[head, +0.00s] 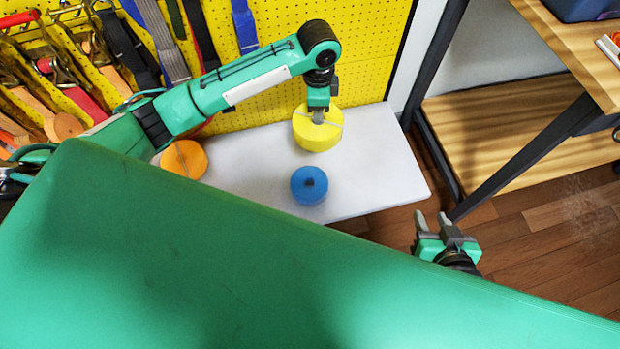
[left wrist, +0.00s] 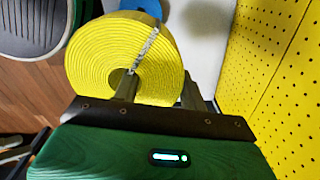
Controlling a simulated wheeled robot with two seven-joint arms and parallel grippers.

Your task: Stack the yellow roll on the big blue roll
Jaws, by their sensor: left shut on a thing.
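The yellow roll (head: 318,128) is a wound strap at the back of the white shelf, close to the yellow pegboard. My left gripper (head: 319,116) comes down on it from above and is shut on it. In the left wrist view the yellow roll (left wrist: 122,55) fills the space at the fingers (left wrist: 155,90). I cannot tell whether the roll touches the shelf. The blue roll (head: 309,185) lies flat on the shelf in front of the yellow roll, apart from it. A bit of blue (left wrist: 143,7) shows behind the yellow roll in the left wrist view. My right gripper (head: 446,222) is open and empty, right of the shelf.
An orange roll (head: 184,159) lies at the left of the white shelf (head: 383,170). Straps and buckles hang on the yellow pegboard (head: 270,90) behind. A wooden table with dark legs (head: 530,155) stands at the right. The shelf's right part is clear.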

